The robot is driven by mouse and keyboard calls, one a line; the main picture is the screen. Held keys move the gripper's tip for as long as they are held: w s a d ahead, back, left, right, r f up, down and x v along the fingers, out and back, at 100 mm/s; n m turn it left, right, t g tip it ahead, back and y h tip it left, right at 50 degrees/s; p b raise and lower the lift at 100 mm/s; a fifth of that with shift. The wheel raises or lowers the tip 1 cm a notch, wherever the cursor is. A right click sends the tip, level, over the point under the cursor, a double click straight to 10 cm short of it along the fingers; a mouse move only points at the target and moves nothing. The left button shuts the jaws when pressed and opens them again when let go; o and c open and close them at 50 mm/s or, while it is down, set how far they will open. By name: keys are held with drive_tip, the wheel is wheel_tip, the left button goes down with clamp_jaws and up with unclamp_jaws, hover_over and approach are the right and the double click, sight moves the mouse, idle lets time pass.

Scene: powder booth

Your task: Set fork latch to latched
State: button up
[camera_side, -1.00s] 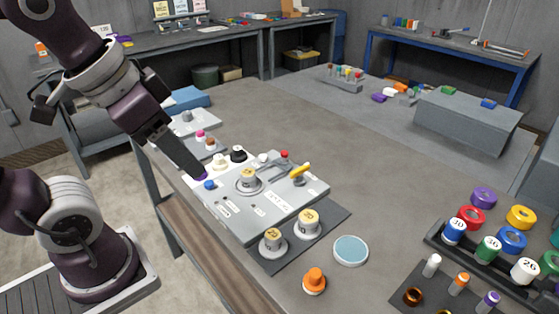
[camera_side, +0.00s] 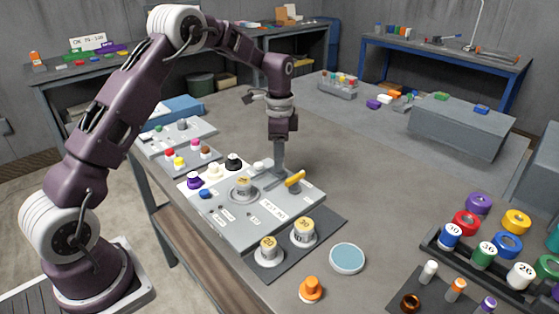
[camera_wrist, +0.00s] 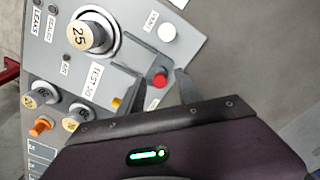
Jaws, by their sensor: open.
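The grey test jig panel (camera_side: 235,222) lies on the bench in the side view, and its corner shows in the wrist view (camera_wrist: 45,55). A lever with a yellow handle (camera_side: 295,178), apparently the fork latch, sits at the panel's right end. In the wrist view only a bit of yellow (camera_wrist: 116,103) shows. I cannot tell the latch's position. My gripper (camera_side: 279,178) points down at that end, just left of the yellow handle. In the wrist view my gripper (camera_wrist: 162,92) is open, with the red button (camera_wrist: 160,79) seen between its fingers. Contact cannot be told.
A numbered dial (camera_side: 242,188) stands up from the panel. Two numbered knobs (camera_side: 268,250) (camera_side: 303,232) stand in front. A white button (camera_wrist: 166,32) is near the red one. An orange knob (camera_side: 311,289) and a round blue-topped disc (camera_side: 347,258) lie nearer the front.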

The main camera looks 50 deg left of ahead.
drive_tip(key=shift+f, duration=0.7)
clamp_jaws()
idle(0.9)
